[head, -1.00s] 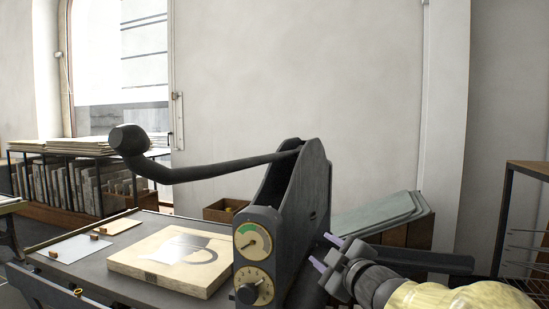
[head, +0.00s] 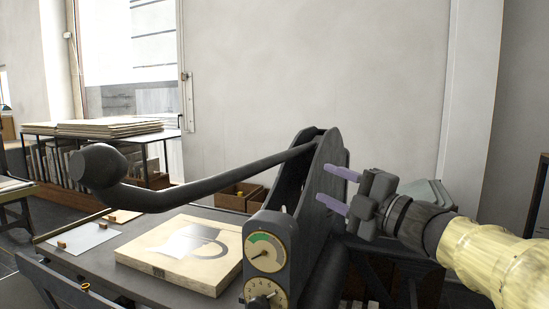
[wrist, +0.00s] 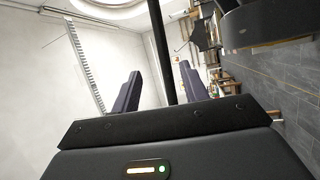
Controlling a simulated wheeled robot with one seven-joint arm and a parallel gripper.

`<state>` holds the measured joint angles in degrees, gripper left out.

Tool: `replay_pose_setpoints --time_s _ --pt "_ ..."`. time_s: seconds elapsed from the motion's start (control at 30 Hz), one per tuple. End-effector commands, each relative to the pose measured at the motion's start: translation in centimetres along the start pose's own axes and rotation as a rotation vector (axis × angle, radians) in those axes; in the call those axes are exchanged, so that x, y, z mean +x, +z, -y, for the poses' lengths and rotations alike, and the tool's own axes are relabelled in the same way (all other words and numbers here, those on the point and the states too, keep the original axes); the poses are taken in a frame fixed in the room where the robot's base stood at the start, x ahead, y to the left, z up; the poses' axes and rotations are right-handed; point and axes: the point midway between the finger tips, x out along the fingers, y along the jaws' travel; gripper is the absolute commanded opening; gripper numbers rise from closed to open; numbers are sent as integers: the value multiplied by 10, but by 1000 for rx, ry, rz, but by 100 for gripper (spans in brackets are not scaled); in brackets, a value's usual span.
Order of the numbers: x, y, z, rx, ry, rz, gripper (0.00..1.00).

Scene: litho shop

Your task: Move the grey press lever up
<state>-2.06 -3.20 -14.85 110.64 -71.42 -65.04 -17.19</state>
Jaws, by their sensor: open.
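The grey press lever (head: 210,190) is a long dark bar with a thick knob (head: 98,166) at its left end. It runs from the press's upright side plates (head: 322,185) out to the left, over the press bed, and bends up near the knob. My gripper (head: 336,190) is open beside the right side plate, its two purple-grey fingers pointing left. It is far from the knob. In the wrist view the two fingers (wrist: 160,90) stand apart, with a dark bar (wrist: 161,50) showing beyond the gap between them; I cannot tell whether that bar is the lever.
A litho stone (head: 185,252) with a printed mark lies on the press bed (head: 90,265). Two dials (head: 265,253) sit on the press front. A shelf of stones (head: 100,135) stands at the back left, and a wooden box (head: 240,195) is behind the press.

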Motion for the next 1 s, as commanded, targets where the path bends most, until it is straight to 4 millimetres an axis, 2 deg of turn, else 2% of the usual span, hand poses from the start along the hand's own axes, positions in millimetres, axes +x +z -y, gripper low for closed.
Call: replay_pose_setpoints --time_s 0.27,1.0 --pt "31 0 0 2 -2 -1 44" --pt "158 2 -1 2 -1 3 44"
